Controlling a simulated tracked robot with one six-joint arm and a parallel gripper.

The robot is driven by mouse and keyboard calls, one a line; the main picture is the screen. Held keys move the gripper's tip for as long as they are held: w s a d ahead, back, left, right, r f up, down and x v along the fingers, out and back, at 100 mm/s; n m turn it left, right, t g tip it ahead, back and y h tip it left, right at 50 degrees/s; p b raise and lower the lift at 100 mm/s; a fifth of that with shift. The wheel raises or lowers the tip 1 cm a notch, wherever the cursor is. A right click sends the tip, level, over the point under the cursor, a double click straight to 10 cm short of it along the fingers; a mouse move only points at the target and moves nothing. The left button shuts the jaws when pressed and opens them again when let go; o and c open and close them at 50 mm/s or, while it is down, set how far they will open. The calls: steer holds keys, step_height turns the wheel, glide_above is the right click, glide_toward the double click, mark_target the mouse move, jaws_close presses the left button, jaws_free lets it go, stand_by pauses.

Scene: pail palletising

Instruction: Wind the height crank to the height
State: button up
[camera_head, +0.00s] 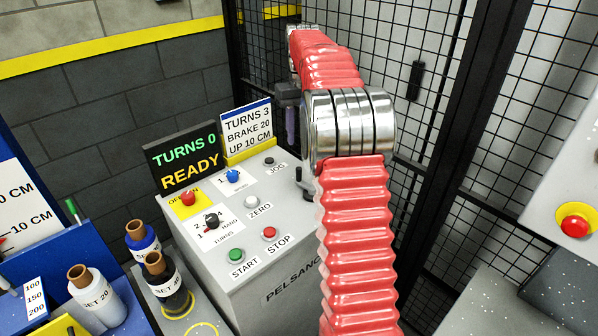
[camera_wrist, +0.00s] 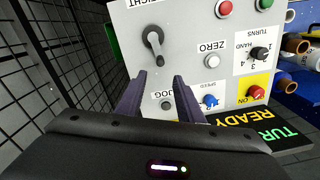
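A crank handle (camera_wrist: 153,40) with a grey arm and dark ends is on the light panel in the wrist view, beyond my fingertips. In the head view a dark handle (camera_head: 299,176) shows at the right of the control box, partly hidden by my arm. My gripper (camera_wrist: 159,80) is open and empty, its two dark fingers apart over the panel, and no contact with the crank shows. In the head view my gripper (camera_head: 291,138) hangs above the back of the box. The display (camera_head: 182,159) reads TURNS 0 READY. A card (camera_head: 246,128) reads TURNS 3, BRAKE 20, UP 10 CM.
The control box (camera_head: 290,262) has START, STOP, ZERO and JOG buttons, a TURNS selector (camera_head: 211,221) and a blue knob (camera_head: 233,175). Mesh fencing (camera_head: 440,110) closes the back and right.

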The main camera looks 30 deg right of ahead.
mark_target(299, 168)
step_height(299, 168, down, 14)
steer(key=shift+a+r, duration=0.1)
steer(key=shift+a, duration=0.05)
stand_by(0.8)
steer(key=shift+c, duration=0.4)
jaws_close()
